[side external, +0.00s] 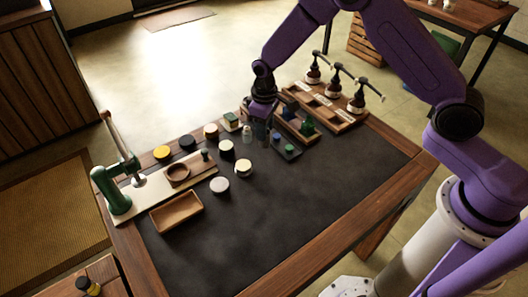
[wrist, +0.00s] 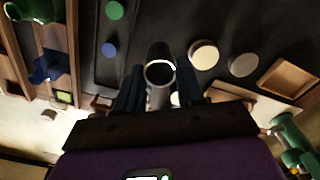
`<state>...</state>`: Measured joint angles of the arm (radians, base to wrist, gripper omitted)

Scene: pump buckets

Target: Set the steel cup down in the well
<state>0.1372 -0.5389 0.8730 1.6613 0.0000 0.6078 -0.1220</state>
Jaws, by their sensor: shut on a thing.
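My gripper (wrist: 160,88) is shut on the steel cup (wrist: 158,97), a dark grey cylinder with a bright rim between the two fingers in the wrist view. In the side view my gripper (side external: 259,126) is low over the far part of the black mat; the cup is mostly hidden there, and I cannot tell whether it touches the mat. I cannot tell for certain whether this is the well.
Several round-lidded jars (side external: 226,148) stand left of my gripper. A dark plate with blue and green discs (side external: 286,148) and a wooden tray (side external: 285,131) are close on its right. Pump bottles (side external: 335,86) stand behind. A green press (side external: 118,190) is far left. The near mat is clear.

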